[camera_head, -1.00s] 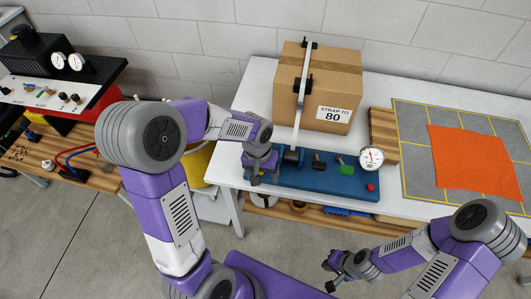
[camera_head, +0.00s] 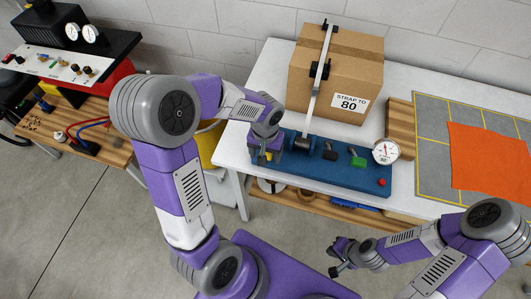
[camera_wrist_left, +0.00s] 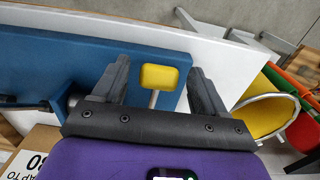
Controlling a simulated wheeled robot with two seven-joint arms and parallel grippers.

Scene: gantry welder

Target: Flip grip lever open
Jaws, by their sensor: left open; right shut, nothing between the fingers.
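The blue strapping base (camera_head: 340,172) lies along the front of the white table. A yellow knob (camera_wrist_left: 160,77) on a pale stem stands at one end of it, in the left wrist view. My left gripper (camera_wrist_left: 155,85) is open, with a finger on each side of the knob and visible gaps. In the head view this gripper (camera_head: 263,158) hangs over the base's left end and largely hides that knob. A black lever (camera_head: 330,152) and a green lever (camera_head: 357,160) stand farther right. No label identifies the grip lever. My right gripper (camera_head: 337,262) is shut and empty, in front of the table.
A strapped cardboard box (camera_head: 335,75) stands behind the base. A gauge (camera_head: 386,151) and a red button (camera_head: 381,182) are at the base's right end. An orange cloth (camera_head: 490,160) lies on a grey mat. A yellow bucket (camera_head: 208,143) is left of the table.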

